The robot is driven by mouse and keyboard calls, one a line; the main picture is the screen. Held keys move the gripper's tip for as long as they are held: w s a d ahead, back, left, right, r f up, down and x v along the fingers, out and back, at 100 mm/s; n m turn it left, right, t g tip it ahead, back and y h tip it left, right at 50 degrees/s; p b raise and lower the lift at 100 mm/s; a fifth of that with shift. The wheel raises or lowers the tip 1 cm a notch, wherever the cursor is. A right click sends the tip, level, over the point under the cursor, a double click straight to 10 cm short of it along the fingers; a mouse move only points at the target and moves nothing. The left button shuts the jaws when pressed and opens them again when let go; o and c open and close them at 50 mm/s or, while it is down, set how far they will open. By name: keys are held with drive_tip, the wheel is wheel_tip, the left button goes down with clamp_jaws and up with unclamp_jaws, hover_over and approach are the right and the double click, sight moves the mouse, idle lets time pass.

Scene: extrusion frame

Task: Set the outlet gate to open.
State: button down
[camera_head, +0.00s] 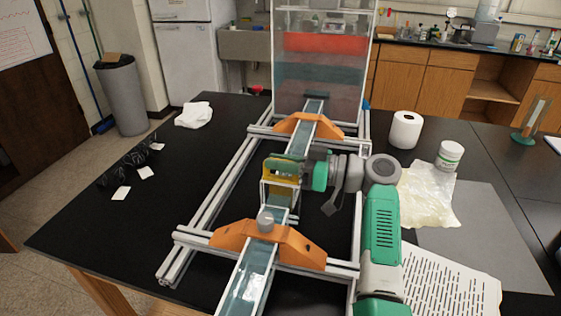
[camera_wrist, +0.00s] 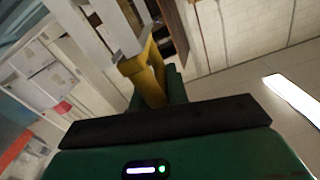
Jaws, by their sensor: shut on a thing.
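The outlet gate shows as a yellow part (camera_head: 279,187) in a pale frame over the clear channel (camera_head: 253,275), between the two orange brackets. My gripper (camera_head: 284,167) reaches in from the right and is shut on the yellow part near its top. In the wrist view the yellow part (camera_wrist: 147,78) stands at the fingers, beside white bars (camera_wrist: 112,25). The fingers hide some of it, and I cannot tell how far the gate is raised.
Orange brackets (camera_head: 302,125) (camera_head: 232,235) bridge the aluminium rails (camera_head: 220,179) before and behind the gate. A clear hopper (camera_head: 322,62) with coloured layers stands at the back. A paper roll (camera_head: 405,130), a white jar (camera_head: 449,155) and sheets lie right.

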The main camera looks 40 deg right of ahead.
wheel_tip(320, 180, up, 5)
drive_tip(key=shift+r+p, duration=0.1)
drive_tip(key=shift+p, duration=0.75)
drive_tip(key=c, duration=1.4)
unclamp_jaws()
drive_tip(key=shift+f, duration=0.2)
drive_tip(key=p+v, duration=0.1)
drive_tip(key=v, duration=0.7)
drive_tip(key=shift+w, duration=0.1)
